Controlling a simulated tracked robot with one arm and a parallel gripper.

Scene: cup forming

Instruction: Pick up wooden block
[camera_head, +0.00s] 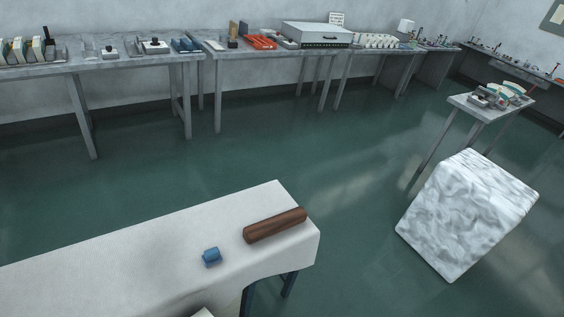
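A dark brown, long wooden-looking piece (275,225) lies near the right end of the white-covered table in the foreground. It looks like a thick bar or roller, lying at a slant. I cannot tell for certain whether it is the wooden block. Small tan and brown upright pieces (233,30) also stand on the back table, too small to identify. My gripper is not in view.
A small blue object (211,256) lies beside the brown piece on the white-covered table (120,250). A pale thing shows at the bottom edge, mostly cut off. A white marbled block (468,212) stands at the right. Tool-laden tables (100,62) line the back wall. Green floor (240,150) between is clear.

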